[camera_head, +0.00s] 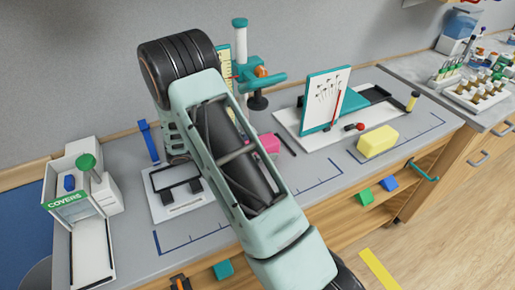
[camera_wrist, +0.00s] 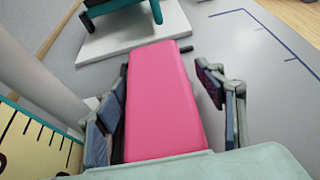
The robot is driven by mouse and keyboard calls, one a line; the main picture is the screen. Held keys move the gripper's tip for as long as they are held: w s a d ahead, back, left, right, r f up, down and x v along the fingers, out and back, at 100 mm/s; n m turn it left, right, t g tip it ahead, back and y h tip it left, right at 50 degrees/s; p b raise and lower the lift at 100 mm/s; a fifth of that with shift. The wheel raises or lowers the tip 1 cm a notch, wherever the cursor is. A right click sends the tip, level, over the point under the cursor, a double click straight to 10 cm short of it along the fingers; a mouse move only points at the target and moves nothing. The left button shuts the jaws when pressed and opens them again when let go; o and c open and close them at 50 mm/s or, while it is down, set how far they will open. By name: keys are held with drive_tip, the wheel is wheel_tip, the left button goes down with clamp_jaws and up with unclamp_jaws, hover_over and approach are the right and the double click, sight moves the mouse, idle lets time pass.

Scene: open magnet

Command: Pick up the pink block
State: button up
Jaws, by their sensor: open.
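The pink block (camera_wrist: 158,95) lies between the two open fingers of my gripper (camera_wrist: 165,105) in the wrist view. The left finger is close along its left side. A gap shows between the block and the right finger. In the head view only a small part of the pink block (camera_head: 268,143) shows beside my arm, which hides the rest of it. My gripper's fingers are hidden behind my arm in the head view.
A teal stand (camera_head: 256,75) with a post rises behind the block. A white board with a teal upright panel (camera_head: 325,98) and a yellow block (camera_head: 377,141) are to the right. A COVERS dispenser (camera_head: 75,185) stands at left. Bare counter (camera_head: 310,178) lies in front.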

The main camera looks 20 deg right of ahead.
drive_tip(key=shift+x, duration=0.85)
drive_tip(key=shift+r, duration=0.1)
drive_tip(key=c, duration=1)
drive_tip(key=shift+c, duration=0.2)
drive_tip(key=shift+r, duration=0.1)
